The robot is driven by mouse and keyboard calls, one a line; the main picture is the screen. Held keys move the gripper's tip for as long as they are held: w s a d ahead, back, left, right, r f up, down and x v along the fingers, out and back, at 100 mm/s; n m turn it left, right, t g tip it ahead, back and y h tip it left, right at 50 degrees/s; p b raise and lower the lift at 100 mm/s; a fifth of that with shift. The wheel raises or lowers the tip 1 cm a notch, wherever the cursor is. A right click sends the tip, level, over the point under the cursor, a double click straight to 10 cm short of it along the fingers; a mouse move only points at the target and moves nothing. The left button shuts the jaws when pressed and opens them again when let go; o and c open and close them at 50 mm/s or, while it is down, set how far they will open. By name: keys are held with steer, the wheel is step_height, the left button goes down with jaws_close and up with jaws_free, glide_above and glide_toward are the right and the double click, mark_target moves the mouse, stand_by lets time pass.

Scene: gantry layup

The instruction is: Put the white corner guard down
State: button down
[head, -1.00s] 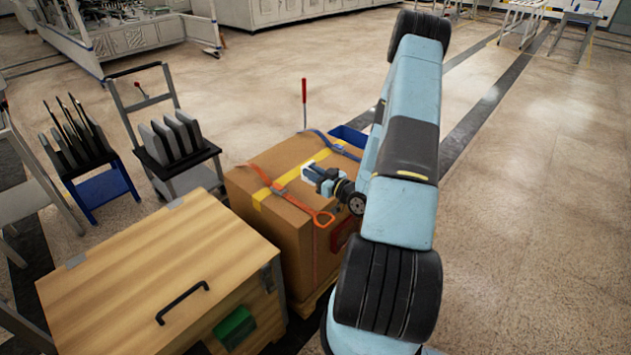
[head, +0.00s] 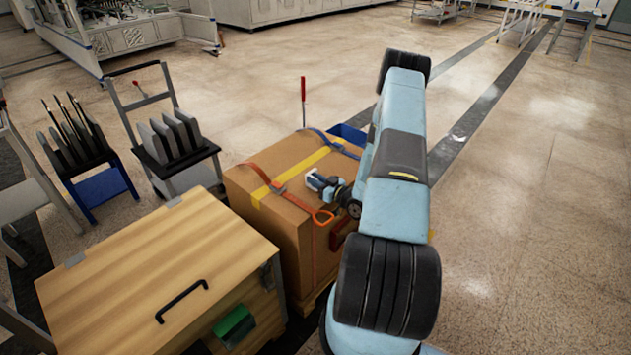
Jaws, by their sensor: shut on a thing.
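My gripper (head: 314,182) is shut on the white corner guard (head: 311,174), only a small piece of which shows at the fingertips. Both are over the right part of the top of a brown cardboard box (head: 278,225), near its right edge. I cannot tell whether the guard touches the box. An orange strap (head: 263,176) with a buckle and an orange hook, a yellow tape band (head: 312,159) and a blue strap (head: 330,142) lie across the box. My arm hides the box's right side.
A wooden crate (head: 150,270) with a black handle stands in front left of the box. A cart with grey panels (head: 172,140) and a blue rack (head: 100,188) stand at left. A blue bin (head: 350,135) and a red upright rod (head: 303,100) are behind the box. Floor at right is open.

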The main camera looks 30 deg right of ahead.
steer(key=shift+f, duration=0.15)
steer(key=c, duration=1)
jaws_free()
steer(key=v, duration=1.2)
steer(key=w+r+n+g+h, duration=0.1)
steer(key=w+r+g+h, duration=0.15)
steer(key=w+r, duration=0.4)
steer(key=w+r+n+g+h, duration=0.1)
steer(key=w+r+g+h, duration=0.2)
steer(key=r, duration=0.6)
steer(key=s+a+r+m+g+h, duration=0.1)
steer(key=a+r+m+g+h, duration=0.2)
steer(key=r, duration=1.3)
steer(key=s+a+r+m, duration=0.1)
steer(key=s+a+r, duration=0.9)
steer(key=s+r, duration=0.15)
steer(key=s+a+r+g, duration=0.1)
steer(key=s+a, duration=0.2)
steer(key=s, duration=0.3)
steer(key=s+a+r+m+g+y, duration=0.1)
steer(key=s+a+r, duration=0.1)
steer(key=s+a, duration=0.2)
steer(key=s+a+r+m+g+y, duration=0.1)
steer(key=s+a, duration=0.3)
steer(key=s, duration=0.6)
steer(key=shift+s+r, duration=0.1)
steer(key=shift+r, duration=0.65)
